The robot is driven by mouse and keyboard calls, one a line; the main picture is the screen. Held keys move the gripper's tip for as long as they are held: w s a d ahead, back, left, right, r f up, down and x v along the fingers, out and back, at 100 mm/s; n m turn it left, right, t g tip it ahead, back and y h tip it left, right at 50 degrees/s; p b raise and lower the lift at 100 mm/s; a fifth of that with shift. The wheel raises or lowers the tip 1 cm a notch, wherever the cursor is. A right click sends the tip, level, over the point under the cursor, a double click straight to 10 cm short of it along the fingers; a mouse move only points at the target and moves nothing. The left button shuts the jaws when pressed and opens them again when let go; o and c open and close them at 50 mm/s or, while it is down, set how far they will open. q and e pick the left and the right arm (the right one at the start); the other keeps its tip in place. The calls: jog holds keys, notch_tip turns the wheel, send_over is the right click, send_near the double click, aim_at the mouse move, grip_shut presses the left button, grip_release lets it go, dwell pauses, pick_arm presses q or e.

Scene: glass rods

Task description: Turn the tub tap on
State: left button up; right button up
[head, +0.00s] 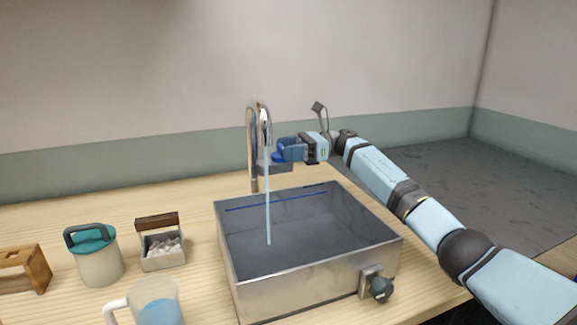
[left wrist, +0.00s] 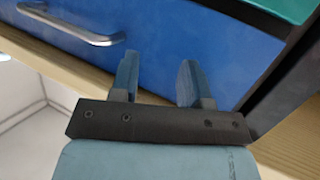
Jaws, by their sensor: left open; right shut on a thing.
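The chrome tap (head: 253,150) stands upright behind the metal tub (head: 290,290), its curved spout over the tub. A thin, pale blue stream of water (head: 268,205) runs from the spout down into the tub. My right gripper (head: 284,152) is at the tap's right side, shut on what looks like the tap handle; its fingers hide most of it. My left gripper (left wrist: 157,78) shows only in the left wrist view, open and empty, in front of a blue drawer front (left wrist: 215,35) with a metal handle.
A dark valve knob (head: 381,288) sticks out of the tub's front. A blue line (head: 245,206) marks the tub's inner back wall.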

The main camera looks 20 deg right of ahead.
pick_arm(q)
jog(key=shift+t+h, duration=0.7)
jog(key=shift+t, duration=0.2)
jog(key=shift+w+d+r+b, duration=0.2)
jog(key=shift+d+r, duration=0.1)
jog(key=shift+r, duration=0.3)
jog(key=shift+w+d+r+b, duration=0.1)
jog(key=shift+d+r+b, duration=0.15)
jog(key=shift+r, duration=0.35)
jog(key=shift+w+d+r+b, duration=0.15)
jog(key=shift+d+r, duration=0.15)
jog(key=shift+r, duration=0.3)
pick_arm(e)
jog(key=shift+a+n+g, duration=0.1)
jog(key=shift+n+g, duration=0.5)
jog(key=shift+g, duration=0.4)
jog(key=o, duration=0.8)
jog(key=shift+o, duration=0.2)
jog(key=shift+w+d, duration=0.1)
jog(key=shift+d, duration=0.25)
pick_arm(q)
jog(key=shift+s+a+f+g+y+p, duration=0.1)
jog(key=shift+a+f+g+y+p, duration=0.15)
jog(key=shift+f, duration=0.2)
jog(key=shift+s+a+f+g+y+p, duration=0.1)
jog(key=shift+a+f+g+y+p, duration=0.1)
jog(key=shift+f, duration=0.25)
pick_arm(e)
jog(key=d, duration=1.3)
jog(key=shift+w, duration=0.3)
